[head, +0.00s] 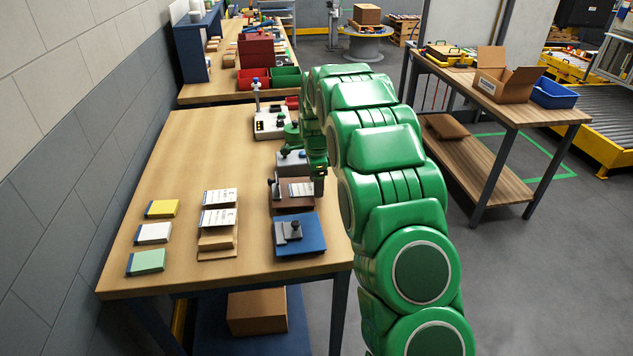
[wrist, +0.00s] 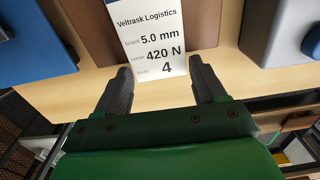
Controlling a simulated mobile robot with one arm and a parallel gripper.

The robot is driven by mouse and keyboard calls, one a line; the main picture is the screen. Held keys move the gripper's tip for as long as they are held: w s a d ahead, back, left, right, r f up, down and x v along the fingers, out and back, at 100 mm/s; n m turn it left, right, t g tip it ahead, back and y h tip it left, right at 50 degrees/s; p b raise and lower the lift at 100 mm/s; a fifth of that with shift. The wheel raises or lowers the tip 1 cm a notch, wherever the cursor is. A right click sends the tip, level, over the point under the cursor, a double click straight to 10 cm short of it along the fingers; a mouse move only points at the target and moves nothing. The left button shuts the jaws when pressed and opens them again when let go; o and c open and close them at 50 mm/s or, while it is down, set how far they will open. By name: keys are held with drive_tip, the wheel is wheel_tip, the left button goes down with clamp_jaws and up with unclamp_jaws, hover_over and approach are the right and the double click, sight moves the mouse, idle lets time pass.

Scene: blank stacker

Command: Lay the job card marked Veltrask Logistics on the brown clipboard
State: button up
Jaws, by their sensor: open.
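The job card marked Veltrask Logistics (wrist: 150,40) lies on the brown clipboard (wrist: 88,22) in the wrist view, its lower end reaching past the board's near edge. It reads 5.0 mm, 420 N and 4. In the head view a white card (head: 301,189) shows on the brown clipboard (head: 291,207), beside its dark clip. My gripper (wrist: 160,68) is open, one finger on each side of the card's lower end, with visible gaps. In the head view my gripper (head: 319,178) is at the clipboard's right side, partly hidden by my arm. The card's upper end is out of the wrist view.
A blue clipboard (head: 312,244) lies nearer and a grey one (head: 288,165) farther. More white cards (head: 219,197) sit on a tan holder to the left. Yellow (head: 161,208), white (head: 153,233) and green (head: 146,262) pads lie farther left.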

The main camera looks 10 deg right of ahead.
drive_tip(key=shift+s+a+f+g, duration=0.2)
drive_tip(key=shift+s+f, duration=0.15)
drive_tip(key=shift+f, duration=0.2)
drive_tip(key=shift+s+a+f+g, duration=0.1)
drive_tip(key=shift+s+f+g, duration=0.1)
drive_tip(key=shift+s+f, duration=0.25)
wheel_tip(320, 180, up, 13)
drive_tip(key=w, duration=0.1)
drive_tip(key=s+d+r+n, duration=0.1)
drive_tip(key=s+r+n, duration=0.5)
drive_tip(key=s, duration=0.6)
drive_tip(key=s+f+n+g, duration=0.1)
drive_tip(key=s+n, duration=1.1)
drive_tip(key=s, duration=2.9)
drive_tip(key=shift+s+d, duration=0.35)
